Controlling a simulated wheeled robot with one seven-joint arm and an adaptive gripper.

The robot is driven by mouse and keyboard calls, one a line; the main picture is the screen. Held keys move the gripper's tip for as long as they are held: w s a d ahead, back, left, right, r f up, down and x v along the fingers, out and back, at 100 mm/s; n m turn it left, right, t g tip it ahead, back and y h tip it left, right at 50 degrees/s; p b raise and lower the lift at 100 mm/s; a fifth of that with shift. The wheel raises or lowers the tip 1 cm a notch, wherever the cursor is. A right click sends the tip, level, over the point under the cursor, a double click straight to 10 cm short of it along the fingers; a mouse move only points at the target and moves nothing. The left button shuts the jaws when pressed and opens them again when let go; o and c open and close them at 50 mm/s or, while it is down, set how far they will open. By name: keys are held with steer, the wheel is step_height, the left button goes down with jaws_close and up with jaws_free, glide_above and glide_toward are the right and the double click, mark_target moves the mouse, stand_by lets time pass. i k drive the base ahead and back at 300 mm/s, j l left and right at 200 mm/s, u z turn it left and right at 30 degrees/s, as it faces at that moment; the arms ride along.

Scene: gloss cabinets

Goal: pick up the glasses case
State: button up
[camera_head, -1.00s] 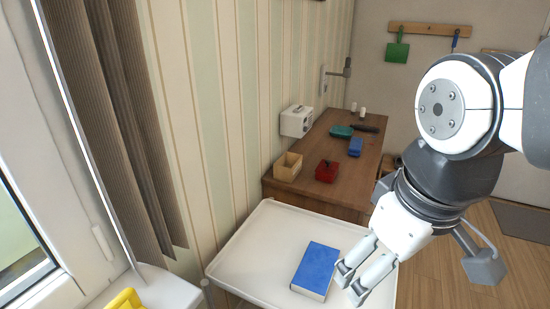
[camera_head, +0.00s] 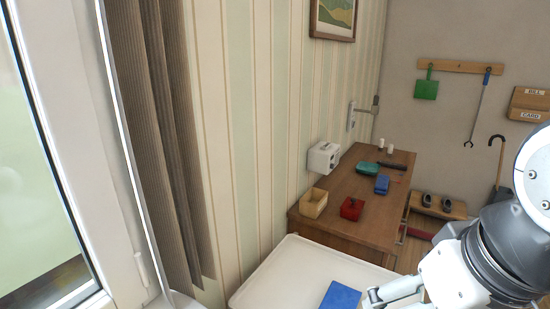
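I cannot tell for sure which thing is the glasses case. On the wooden cabinet (camera_head: 335,226) lie a small blue item (camera_head: 382,185), a teal item (camera_head: 367,167) and a dark, long item (camera_head: 393,165) close together; the blue or the teal one could be a case. My gripper (camera_head: 385,300) is at the bottom right, low over the white tray's right side and well in front of the cabinet. Its fingertips are partly cut off by the lower edge, so its opening is not clear.
A blue book (camera_head: 341,296) lies on the white tray (camera_head: 275,275) beside my gripper. The striped wall bounds the left.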

mark_target(380, 187)
steer(key=k+l, duration=0.1)
steer(key=l, duration=0.45)
steer(key=k+l, duration=0.1)
steer(key=l, duration=0.45)
steer(key=i+l, duration=0.1)
steer(key=l, duration=0.55)
steer(key=i+l, duration=0.1)
steer(key=l, duration=0.55)
steer(key=i+l+u, duration=0.1)
steer(key=l, duration=0.55)
steer(key=i+l, duration=1.2)
steer(key=l, duration=0.2)
steer(key=i+j, duration=0.15)
steer(key=i, duration=0.4)
steer(key=i+j+u, duration=0.1)
steer(key=i, duration=0.5)
